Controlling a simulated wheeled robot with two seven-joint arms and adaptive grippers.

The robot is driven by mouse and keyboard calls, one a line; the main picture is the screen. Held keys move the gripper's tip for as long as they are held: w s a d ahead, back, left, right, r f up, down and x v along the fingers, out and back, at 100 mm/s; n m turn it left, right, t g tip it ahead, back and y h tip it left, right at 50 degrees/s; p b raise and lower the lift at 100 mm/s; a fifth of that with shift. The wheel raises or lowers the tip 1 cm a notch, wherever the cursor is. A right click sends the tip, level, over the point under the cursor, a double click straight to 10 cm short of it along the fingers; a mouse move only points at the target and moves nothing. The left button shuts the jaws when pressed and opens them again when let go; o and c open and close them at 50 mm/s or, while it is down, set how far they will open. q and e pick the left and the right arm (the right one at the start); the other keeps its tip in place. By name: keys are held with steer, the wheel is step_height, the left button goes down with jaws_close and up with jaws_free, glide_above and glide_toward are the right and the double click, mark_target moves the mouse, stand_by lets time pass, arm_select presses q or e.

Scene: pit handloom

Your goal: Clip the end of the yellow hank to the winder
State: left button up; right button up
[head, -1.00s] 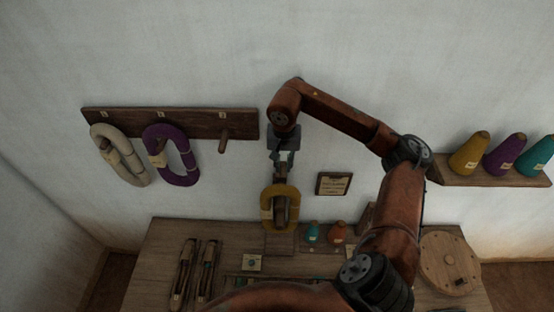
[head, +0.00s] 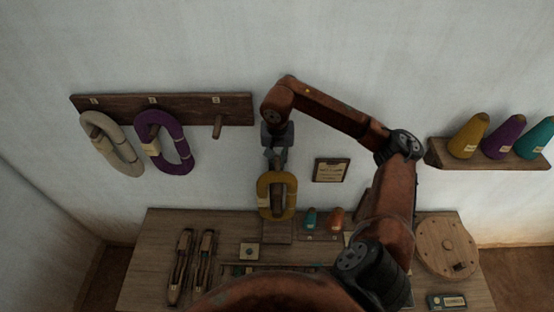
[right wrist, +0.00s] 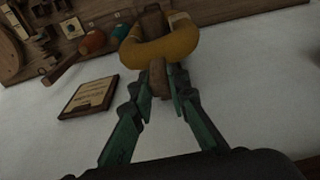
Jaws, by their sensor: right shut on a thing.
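The yellow hank (head: 264,195) hangs as an upright ring around a brown wooden upright, which I take to be the winder (head: 278,201), at the back of the bench. The hank also shows at the top of the right wrist view (right wrist: 166,52), with the wooden upright (right wrist: 152,22) behind it. My right gripper (head: 278,164) is just above the hank. In the right wrist view its green fingers (right wrist: 164,85) close on a brown stub (right wrist: 158,78) at the hank's near edge. I cannot tell whether the stub belongs to the hank or the winder. My left gripper is not in view.
A wall rack (head: 185,107) holds a cream hank (head: 126,158) and a purple hank (head: 178,162); its right peg (head: 218,128) is bare. A framed card (head: 331,170) hangs right of my gripper. Cones stand on a shelf (head: 490,160). Shuttles (head: 183,265) lie on the bench (head: 150,255).

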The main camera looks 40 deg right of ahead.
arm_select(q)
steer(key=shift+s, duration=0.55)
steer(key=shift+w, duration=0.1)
arm_select(e)
steer(key=shift+r+p, duration=0.3)
steer(key=shift+r, duration=0.3)
steer(key=shift+r+p, duration=0.95)
steer(key=shift+r, duration=1)
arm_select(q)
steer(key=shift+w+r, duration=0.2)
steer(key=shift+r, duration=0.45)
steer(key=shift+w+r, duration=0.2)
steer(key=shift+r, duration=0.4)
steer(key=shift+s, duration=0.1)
